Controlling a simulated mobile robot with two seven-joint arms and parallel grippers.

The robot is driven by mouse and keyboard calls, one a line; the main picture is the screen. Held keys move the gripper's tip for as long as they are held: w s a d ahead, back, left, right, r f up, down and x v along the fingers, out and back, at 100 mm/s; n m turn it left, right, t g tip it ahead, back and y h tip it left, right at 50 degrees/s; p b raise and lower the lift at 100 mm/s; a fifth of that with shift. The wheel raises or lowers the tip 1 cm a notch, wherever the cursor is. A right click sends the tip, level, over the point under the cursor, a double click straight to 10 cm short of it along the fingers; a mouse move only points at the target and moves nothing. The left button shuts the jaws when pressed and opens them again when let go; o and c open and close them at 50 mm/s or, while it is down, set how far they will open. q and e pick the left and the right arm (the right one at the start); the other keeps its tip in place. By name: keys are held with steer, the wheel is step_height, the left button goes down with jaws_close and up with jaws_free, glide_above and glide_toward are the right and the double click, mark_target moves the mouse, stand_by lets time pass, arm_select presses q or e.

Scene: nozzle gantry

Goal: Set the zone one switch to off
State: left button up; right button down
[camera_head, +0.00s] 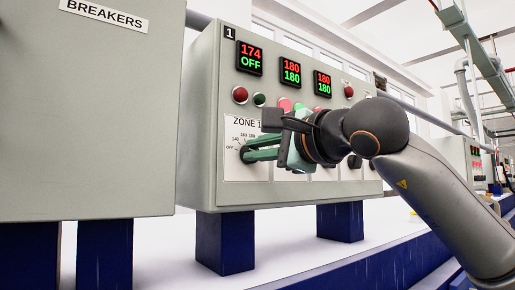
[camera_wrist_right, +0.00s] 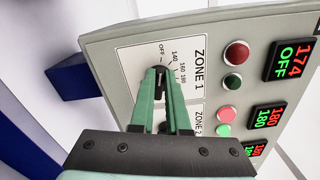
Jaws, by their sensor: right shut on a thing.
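The zone one switch is a small black knob (camera_wrist_right: 161,73) on a white dial plate marked OFF, 140, 160 and 180. My right gripper (camera_wrist_right: 160,76) has its green fingers shut on this knob, one finger on each side. In the head view the right gripper (camera_head: 247,155) reaches in from the right to the ZONE 1 dial, and its fingers mostly hide the knob. The knob lies roughly in line with the OFF mark; its exact pointing is partly covered. The zone one display (camera_head: 250,58) reads 174 in red and OFF in green. My left gripper is not in view.
The grey control box (camera_head: 207,130) stands on blue legs above a white surface. A red lamp (camera_wrist_right: 237,53) and a dark green lamp (camera_wrist_right: 233,83) sit by zone one. Other zone displays read 180. A BREAKERS cabinet (camera_head: 90,120) stands close on the left.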

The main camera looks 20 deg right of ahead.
steer(key=c, duration=0.9)
jaws_free()
steer(key=shift+s, duration=0.1)
steer(key=b+v, duration=0.3)
steer(key=v, duration=0.9)
steer(key=shift+s, duration=0.2)
steer(key=shift+d+r, duration=0.1)
